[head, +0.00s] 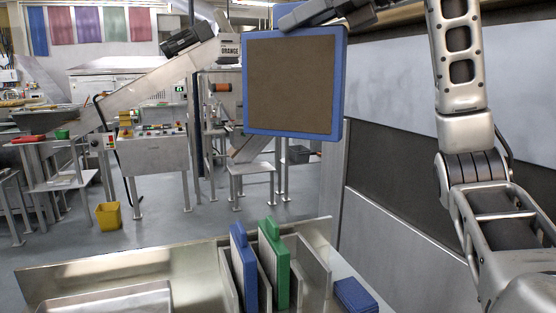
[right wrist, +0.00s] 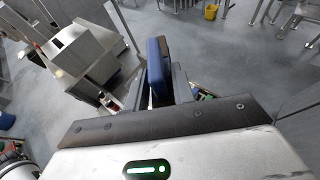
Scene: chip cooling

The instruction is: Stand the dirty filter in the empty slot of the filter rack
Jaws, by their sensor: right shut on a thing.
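The dirty filter (head: 290,85), a square panel with a blue frame and brown face, hangs upright in the air at the top middle of the head view. My right gripper (head: 325,14) is shut on its top edge. In the right wrist view the filter's blue edge (right wrist: 157,65) shows between the fingers (right wrist: 163,85). The filter rack (head: 315,268) stands below and is apart from the filter. It holds a blue-framed filter (head: 245,265) and a green-framed filter (head: 275,262), both upright. A gap shows right of the green one; its depth is hidden. My left gripper is out of view.
A blue stack of flat pieces (head: 355,295) lies right of the rack. A metal tray (head: 125,300) is at the lower left. A grey wall panel (head: 390,180) stands close on the right. A yellow bin (head: 109,216) is on the floor farther back.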

